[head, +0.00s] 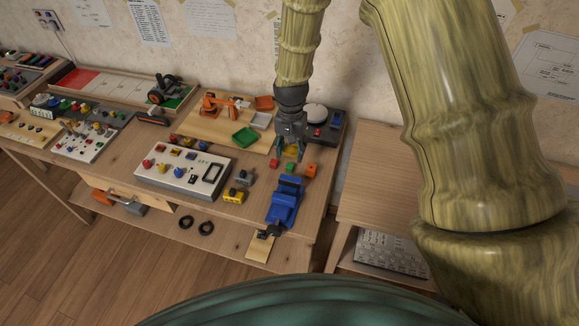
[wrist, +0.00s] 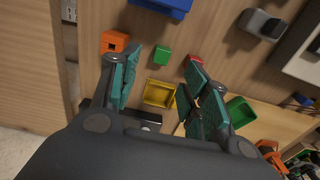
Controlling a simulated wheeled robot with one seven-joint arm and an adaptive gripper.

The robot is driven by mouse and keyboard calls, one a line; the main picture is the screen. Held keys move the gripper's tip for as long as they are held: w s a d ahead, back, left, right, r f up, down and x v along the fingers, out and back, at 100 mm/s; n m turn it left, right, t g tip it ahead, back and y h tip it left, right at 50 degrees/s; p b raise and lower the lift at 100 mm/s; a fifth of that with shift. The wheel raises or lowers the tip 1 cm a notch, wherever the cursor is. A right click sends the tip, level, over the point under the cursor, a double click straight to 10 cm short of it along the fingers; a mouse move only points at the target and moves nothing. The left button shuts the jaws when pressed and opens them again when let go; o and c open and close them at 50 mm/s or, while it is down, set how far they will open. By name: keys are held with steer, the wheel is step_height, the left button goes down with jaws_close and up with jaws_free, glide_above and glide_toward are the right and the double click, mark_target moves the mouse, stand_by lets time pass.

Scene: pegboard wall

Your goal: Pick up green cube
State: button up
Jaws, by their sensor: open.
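The small green cube (head: 289,168) lies on the workbench, between a red cube (head: 274,163) and an orange block (head: 311,170). My gripper (head: 289,156) is open and empty, pointing down just behind the green cube in the head view. In the wrist view the green cube (wrist: 162,56) shows whole in the gap near the fingertips of my gripper (wrist: 163,60). The fingers appear apart from it; their exact height above the bench is hard to tell. The red cube (wrist: 195,61) shows by the right fingertip and the orange block (wrist: 115,41) beyond the left one.
A yellow tray (wrist: 159,93) sits under my gripper. A blue vise (head: 284,203) stands in front of the cubes. A green tray (head: 244,137) and a control panel (head: 184,168) are to the left. The bench's right edge is near the orange block.

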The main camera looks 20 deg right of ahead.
mark_target(290, 165)
steer(key=shift+w+a+f+p, duration=0.1)
steer(key=shift+f+p, duration=1.1)
steer(key=shift+f, duration=2.4)
steer(key=c, duration=0.8)
